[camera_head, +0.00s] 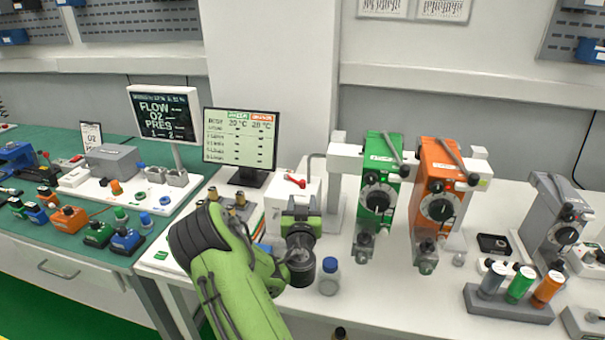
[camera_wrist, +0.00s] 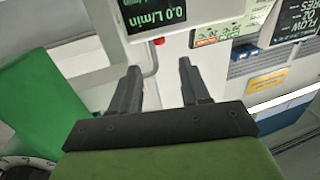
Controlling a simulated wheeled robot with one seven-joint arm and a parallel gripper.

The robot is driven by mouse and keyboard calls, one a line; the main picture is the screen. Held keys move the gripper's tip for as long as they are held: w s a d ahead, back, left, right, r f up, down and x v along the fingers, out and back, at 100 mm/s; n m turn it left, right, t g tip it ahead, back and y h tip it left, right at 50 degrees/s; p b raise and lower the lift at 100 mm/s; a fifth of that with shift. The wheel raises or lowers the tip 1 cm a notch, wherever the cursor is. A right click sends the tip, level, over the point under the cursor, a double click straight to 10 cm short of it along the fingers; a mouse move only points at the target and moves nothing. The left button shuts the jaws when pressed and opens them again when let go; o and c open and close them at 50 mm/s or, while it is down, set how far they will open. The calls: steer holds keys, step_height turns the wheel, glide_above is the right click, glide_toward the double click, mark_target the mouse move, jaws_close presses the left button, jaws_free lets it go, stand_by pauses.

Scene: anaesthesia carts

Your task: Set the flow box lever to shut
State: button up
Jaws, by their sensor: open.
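The flow box (camera_head: 312,188) is a white box at the back of the white bench, left of the green vaporizer. Its red lever (camera_head: 294,181) lies near its top and points up-left. My arm hides the box's lower front. In the wrist view, a dark display (camera_wrist: 158,12) reads 0.0 L/min, with a small red part (camera_wrist: 158,41) below it; I cannot tell whether this is the lever. My gripper (camera_wrist: 159,67) is open and empty, its two dark fingers apart below the display. In the head view, my wrist is in front of the box and the fingers are hidden.
A green vaporizer (camera_head: 377,187) and an orange vaporizer (camera_head: 440,190) stand close on the right. A blue-capped jar (camera_head: 329,277) stands beside my wrist. A monitor (camera_head: 239,138) is left of the box. The bench front right of the jar is mostly clear.

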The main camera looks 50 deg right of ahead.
mark_target(303, 183)
steer(key=p+x, duration=0.8)
steer(key=shift+w+d+r, duration=0.15)
steer(key=shift+d+r, duration=0.05)
steer(key=shift+w+d+f, duration=0.2)
steer(key=shift+w+d, duration=0.05)
steer(key=shift+d, duration=0.05)
jaws_close()
